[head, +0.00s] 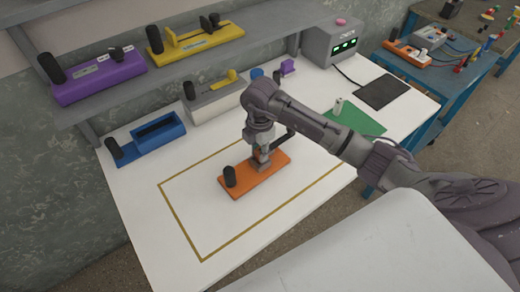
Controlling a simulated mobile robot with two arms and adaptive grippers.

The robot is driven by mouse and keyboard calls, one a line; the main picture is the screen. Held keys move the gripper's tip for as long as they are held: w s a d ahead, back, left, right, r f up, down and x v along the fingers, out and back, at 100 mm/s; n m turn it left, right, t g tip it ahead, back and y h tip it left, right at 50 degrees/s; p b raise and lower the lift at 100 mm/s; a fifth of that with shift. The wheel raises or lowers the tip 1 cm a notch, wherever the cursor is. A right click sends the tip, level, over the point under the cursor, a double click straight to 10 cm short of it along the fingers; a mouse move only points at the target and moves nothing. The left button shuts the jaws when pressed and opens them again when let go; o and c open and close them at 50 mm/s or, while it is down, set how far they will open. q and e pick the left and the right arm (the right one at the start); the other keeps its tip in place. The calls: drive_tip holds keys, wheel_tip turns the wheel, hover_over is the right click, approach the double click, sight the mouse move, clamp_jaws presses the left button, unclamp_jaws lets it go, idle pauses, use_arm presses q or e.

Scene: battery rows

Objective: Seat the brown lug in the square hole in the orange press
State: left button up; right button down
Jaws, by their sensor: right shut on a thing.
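The orange press (244,184) lies on the white table inside the yellow-brown outlined rectangle, with a black knob (229,177) at its left end. My right gripper (263,158) points down over the right half of the press. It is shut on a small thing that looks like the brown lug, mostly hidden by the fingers. The square hole is hidden behind the gripper. I cannot tell whether the lug is in the hole or just above it. My left gripper is not in view.
A blue tray (158,141) and a grey fixture (215,104) stand at the back left. Purple (100,82) and yellow (195,41) fixtures sit on the shelf. A green mat (355,123), black pad (382,92) and grey box (333,42) lie right. The outlined area's front is clear.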

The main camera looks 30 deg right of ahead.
drive_tip(key=shift+f, duration=0.15)
drive_tip(key=c, duration=1)
unclamp_jaws()
wheel_tip(320, 180, up, 12)
drive_tip(key=shift+r+b, duration=0.2)
drive_tip(key=shift+b, duration=0.5)
